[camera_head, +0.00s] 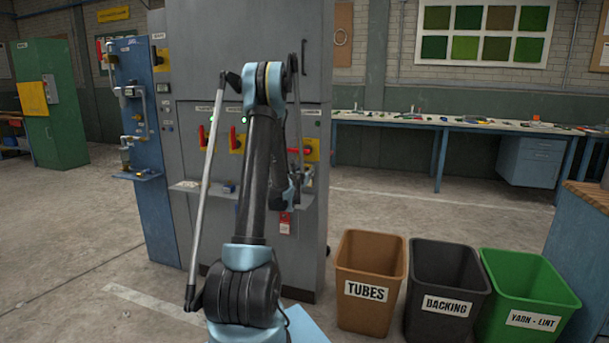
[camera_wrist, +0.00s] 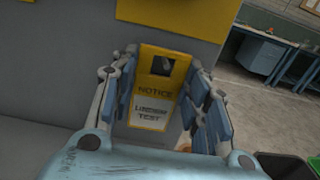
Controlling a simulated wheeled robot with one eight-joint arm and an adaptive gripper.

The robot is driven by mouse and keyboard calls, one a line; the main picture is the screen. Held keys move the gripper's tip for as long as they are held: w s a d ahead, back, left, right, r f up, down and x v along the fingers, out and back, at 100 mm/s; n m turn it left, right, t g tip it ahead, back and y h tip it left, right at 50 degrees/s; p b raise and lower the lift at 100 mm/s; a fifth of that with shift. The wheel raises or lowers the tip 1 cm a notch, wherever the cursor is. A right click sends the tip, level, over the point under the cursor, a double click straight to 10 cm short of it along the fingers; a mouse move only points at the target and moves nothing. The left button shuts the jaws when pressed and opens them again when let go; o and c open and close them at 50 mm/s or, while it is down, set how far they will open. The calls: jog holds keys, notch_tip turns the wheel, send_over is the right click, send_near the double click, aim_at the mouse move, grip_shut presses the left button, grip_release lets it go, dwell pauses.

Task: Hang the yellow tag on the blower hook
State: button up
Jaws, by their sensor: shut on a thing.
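The yellow tag (camera_wrist: 150,112) is upright between the fingers of my gripper (camera_wrist: 161,85) in the wrist view. It has a dark square opening near its top, the word NOTICE and a white lettered panel. My gripper is shut on it, with a finger at each side edge. I cannot make out the blower hook in either view.
A narrow shelf (camera_head: 187,187) juts from the cabinet below the handles. A small red-and-white tag (camera_head: 285,223) shows below my wrist. Brown (camera_head: 371,262), black (camera_head: 447,262) and green (camera_head: 525,270) bins stand at the right. A workbench (camera_head: 430,122) lines the back wall.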

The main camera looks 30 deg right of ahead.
jog(key=o, duration=1.1)
jog(key=shift+o, duration=0.2)
jog(key=shift+s+a, duration=0.1)
jog(key=v, duration=1.1)
jog(key=shift+s+a, duration=0.2)
jog(key=shift+a, duration=0.05)
